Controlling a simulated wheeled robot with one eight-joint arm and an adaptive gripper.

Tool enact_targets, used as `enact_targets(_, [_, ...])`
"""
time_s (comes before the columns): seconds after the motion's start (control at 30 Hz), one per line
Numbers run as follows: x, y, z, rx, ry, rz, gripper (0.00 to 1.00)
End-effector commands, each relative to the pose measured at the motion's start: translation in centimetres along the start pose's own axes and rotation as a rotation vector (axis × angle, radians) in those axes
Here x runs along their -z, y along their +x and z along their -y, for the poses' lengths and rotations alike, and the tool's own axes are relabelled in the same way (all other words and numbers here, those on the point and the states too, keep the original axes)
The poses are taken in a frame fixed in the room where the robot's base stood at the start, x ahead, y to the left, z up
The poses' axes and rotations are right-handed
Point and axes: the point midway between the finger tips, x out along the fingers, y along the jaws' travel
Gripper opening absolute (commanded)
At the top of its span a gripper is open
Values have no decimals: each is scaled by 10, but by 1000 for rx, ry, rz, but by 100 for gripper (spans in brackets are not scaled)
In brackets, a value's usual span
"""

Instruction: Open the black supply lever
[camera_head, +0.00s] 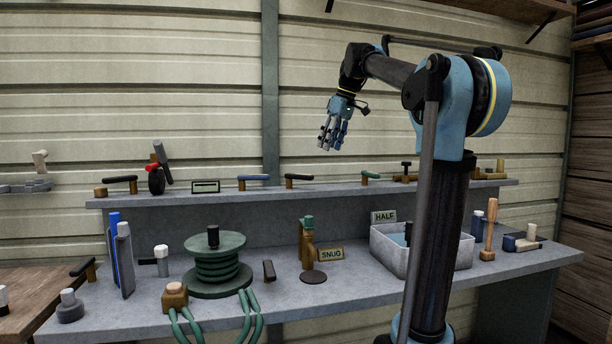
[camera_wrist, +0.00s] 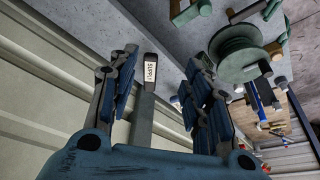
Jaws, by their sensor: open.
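My gripper (camera_head: 332,134) is open and empty, hanging in front of the wall above the upper shelf in the head view. In the wrist view its fingers (camera_wrist: 160,75) are spread, with a small plate marked SUPPLY (camera_wrist: 150,68) showing between them, farther off. In the head view a small plate (camera_head: 205,186) stands on the upper shelf; its text is too small to read. Black levers on brass posts stand left of it (camera_head: 120,180) and right of it (camera_head: 298,178). I cannot tell which is the supply lever. My gripper is clear of both.
The upper shelf also bears a blue lever (camera_head: 253,178) and a green lever (camera_head: 370,176). Below, the bench (camera_head: 340,295) holds a green hose reel (camera_head: 215,265), a SNUG plate (camera_head: 330,254) and a grey tray (camera_head: 435,250). The air around my gripper is free.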

Motion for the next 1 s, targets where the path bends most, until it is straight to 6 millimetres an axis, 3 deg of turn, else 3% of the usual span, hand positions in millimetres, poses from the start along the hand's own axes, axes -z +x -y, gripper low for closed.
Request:
enact_targets(0.03, [16,-7,-4,7,-29,-7,45])
enact_targets(0.2, [48,-22,-11,24,-103,-27,45])
enact_targets(0.43, [61,-23,-13,31,-136,-35,45])
enact_targets(0.67, [62,6,-11,31,-136,-35,45])
enact_targets(1.0, [63,66,-9,31,-135,-34,45])
